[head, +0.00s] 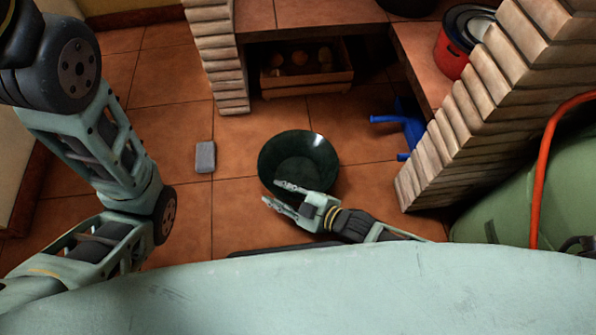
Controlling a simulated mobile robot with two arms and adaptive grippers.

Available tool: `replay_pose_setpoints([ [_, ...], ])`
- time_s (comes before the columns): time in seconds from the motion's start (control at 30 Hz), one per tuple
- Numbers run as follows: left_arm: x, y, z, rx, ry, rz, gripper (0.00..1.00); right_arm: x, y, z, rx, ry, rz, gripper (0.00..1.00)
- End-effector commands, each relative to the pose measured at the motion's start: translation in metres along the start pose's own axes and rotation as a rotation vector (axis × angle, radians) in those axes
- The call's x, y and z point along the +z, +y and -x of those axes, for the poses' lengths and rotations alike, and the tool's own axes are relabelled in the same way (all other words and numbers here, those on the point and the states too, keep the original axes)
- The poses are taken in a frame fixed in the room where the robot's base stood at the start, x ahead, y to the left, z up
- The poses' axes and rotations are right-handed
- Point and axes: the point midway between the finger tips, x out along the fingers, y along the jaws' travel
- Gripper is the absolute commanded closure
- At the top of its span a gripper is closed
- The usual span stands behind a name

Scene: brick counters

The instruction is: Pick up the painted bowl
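The bowl (299,158) is dark green with a glossy inside. It sits upright on the tiled floor in the middle of the head view. My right gripper (275,194) is over the bowl's near left rim, with its two fingers apart and pointing left. The fingers hide part of the near rim, and I cannot tell whether they touch it. Nothing shows between the fingers. My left arm comes in from the left, but its gripper is not in the picture.
A grey block (205,157) lies on the floor left of the bowl. A wooden crate (307,80) stands under the counter behind. A blue object (408,125) lies near the right brick pillar (460,135). A green tank (530,190) with an orange hose is at right. Floor left of the bowl is mostly clear.

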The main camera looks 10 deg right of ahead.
Motion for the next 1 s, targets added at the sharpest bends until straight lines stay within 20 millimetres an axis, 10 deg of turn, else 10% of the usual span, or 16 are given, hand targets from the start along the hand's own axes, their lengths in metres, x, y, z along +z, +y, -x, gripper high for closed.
replay_pose_setpoints([
  [0.4, -0.0002, 0.0001, -0.0005, 0.0, 0.001, 0.0, 0.76, 0.0, 0.0002, 0.0007, 0.0, 0.0, -0.001, 1.0],
  [1.0, 0.0, 0.0001, -0.0005, 0.0, 0.0, 0.0, 0.76, -0.0021, 0.0016, 0.0001, 0.003, 0.004, 0.003, 1.0],
])
